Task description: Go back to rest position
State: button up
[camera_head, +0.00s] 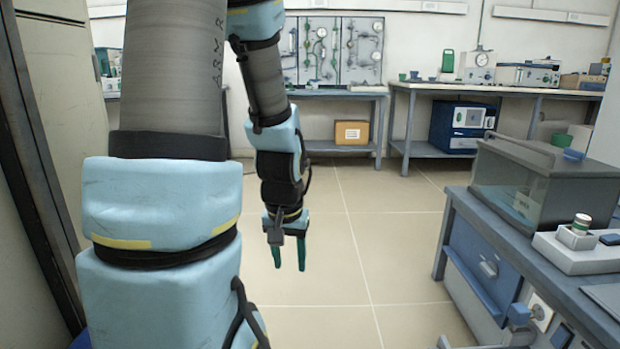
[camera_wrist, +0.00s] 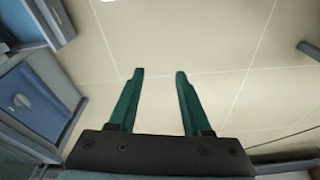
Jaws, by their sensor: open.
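My gripper (camera_head: 289,268) hangs from my arm over the open tiled floor, with its green fingers pointing down. The fingers are apart and nothing is between them. In the wrist view the gripper (camera_wrist: 160,73) is also open and empty, with only the floor (camera_wrist: 200,40) beyond the fingertips. No furnace can be made out clearly in either view.
At right a blue-grey bench (camera_head: 465,200) carries a glass-sided grey box (camera_head: 560,180) and a small pale device (camera_head: 590,258). Back tables (camera_head: 400,90) hold instruments; a cardboard box (camera_head: 351,132) sits on a lower shelf. A doorframe (camera_head: 35,150) is close at left. The middle floor is clear.

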jog(key=s+a+r+p, duration=0.1)
jog(key=r+p, duration=1.8)
jog(key=r, duration=0.1)
jog(key=s+a+r+n+p, duration=0.1)
jog(key=s+r+p, duration=0.1)
jog(key=r+p, duration=1.7)
notch_tip(320, 180, up, 2)
jog(key=shift+s+a+r+g, duration=0.15)
jog(key=shift+a+g, duration=0.1)
jog(key=shift+g, duration=0.05)
